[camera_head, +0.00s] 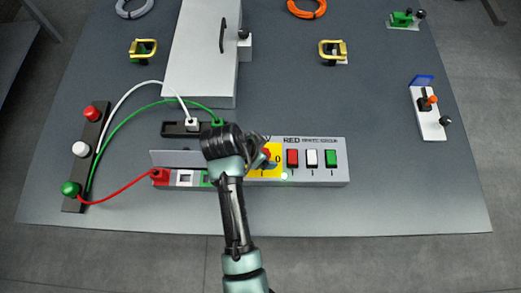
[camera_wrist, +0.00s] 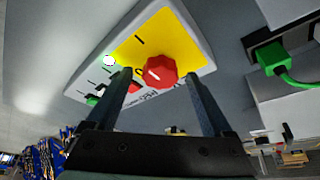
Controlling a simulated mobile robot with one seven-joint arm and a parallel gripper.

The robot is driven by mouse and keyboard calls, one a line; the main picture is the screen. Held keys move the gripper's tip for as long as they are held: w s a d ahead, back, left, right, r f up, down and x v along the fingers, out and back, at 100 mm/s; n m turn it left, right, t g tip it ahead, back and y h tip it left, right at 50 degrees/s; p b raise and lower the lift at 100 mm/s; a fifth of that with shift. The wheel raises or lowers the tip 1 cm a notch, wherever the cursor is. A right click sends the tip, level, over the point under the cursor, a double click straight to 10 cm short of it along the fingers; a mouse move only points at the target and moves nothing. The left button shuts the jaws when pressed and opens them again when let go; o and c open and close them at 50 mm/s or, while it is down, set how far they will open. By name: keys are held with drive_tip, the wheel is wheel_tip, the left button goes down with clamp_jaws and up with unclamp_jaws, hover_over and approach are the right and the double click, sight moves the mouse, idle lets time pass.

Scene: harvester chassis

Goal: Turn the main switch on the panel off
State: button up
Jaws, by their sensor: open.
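The main switch is a red knob (camera_wrist: 160,72) on a yellow plate (camera_wrist: 150,40) of the panel. In the head view my arm partly covers the knob, and the yellow plate (camera_head: 272,172) shows beside my gripper. The panel (camera_head: 325,175) is a long pale box with red, white and green rocker switches to the right of the plate. My gripper (camera_wrist: 156,77) is open, with one finger on each side of the knob in the wrist view. I cannot tell whether the fingers touch it. In the head view my gripper (camera_head: 262,148) is over the plate.
A small light (camera_head: 284,176) glows on the panel; it also shows in the wrist view (camera_wrist: 109,60). Red, white and green cables run between a button strip (camera_head: 86,150) and sockets at the left. A white box (camera_head: 200,60) stands behind. The table's front right is clear.

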clamp_jaws()
idle(0.3)
drive_tip(key=shift+r+n+p, duration=0.1)
drive_tip(key=shift+n+p, duration=0.2)
drive_tip(key=n+p, duration=0.1)
drive_tip(key=n+y+p, duration=0.1)
drive_tip(key=n, duration=0.1)
drive_tip(key=shift+s+d+r+n+t+p, duration=0.1)
drive_tip(key=shift+d+n+t+p, duration=0.05)
drive_tip(key=shift+n+t+p, duration=0.2)
drive_tip(key=n+y+p, duration=0.2)
drive_tip(key=n, duration=0.2)
drive_tip(key=shift+d+t, duration=0.1)
drive_tip(key=shift+t, duration=0.25)
drive_tip(key=n+y, duration=0.1)
drive_tip(key=n, duration=0.1)
drive_tip(key=n+p, duration=0.1)
drive_tip(key=n, duration=0.2)
drive_tip(key=shift+d+y, duration=0.15)
drive_tip(key=shift+y, duration=0.25)
drive_tip(key=n, duration=0.2)
drive_tip(key=n+g+y, duration=0.1)
drive_tip(key=n, duration=0.1)
drive_tip(key=shift+w+n+y+b, duration=0.2)
drive_tip(key=shift+n+y+b, duration=0.1)
drive_tip(key=shift+b, duration=0.1)
